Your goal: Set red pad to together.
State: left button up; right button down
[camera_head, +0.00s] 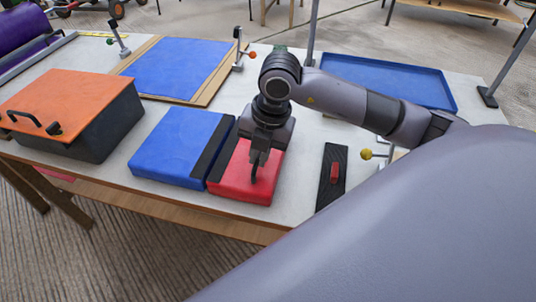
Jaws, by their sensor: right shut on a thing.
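The red pad (229,178) lies flat on the white table near its front edge. A blue pad (169,145) with a black strip along its right side lies directly to its left. The two pads sit edge to edge or nearly so; any thin gap is too small to tell. My right gripper (256,170) points down over the red pad and is shut on it, apparently at a dark handle or strap on its top. The gripper and wrist hide part of the red pad's back and middle. My left gripper is not in view.
An orange-lidded black box (98,128) stands left of the blue pad. A blue sheet on a wooden board (170,69) with clamps lies behind. A blue tray (388,81) is at the back right. A black plate with a red switch (333,178) lies right of the red pad.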

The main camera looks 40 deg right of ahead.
jog(key=shift+w+a, duration=0.35)
jog(key=shift+r, duration=0.1)
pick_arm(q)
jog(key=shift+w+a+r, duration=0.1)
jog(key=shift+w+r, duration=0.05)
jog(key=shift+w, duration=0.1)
pick_arm(e)
jog(key=c, duration=1.4)
grip_release()
jog(key=shift+o, duration=1.1)
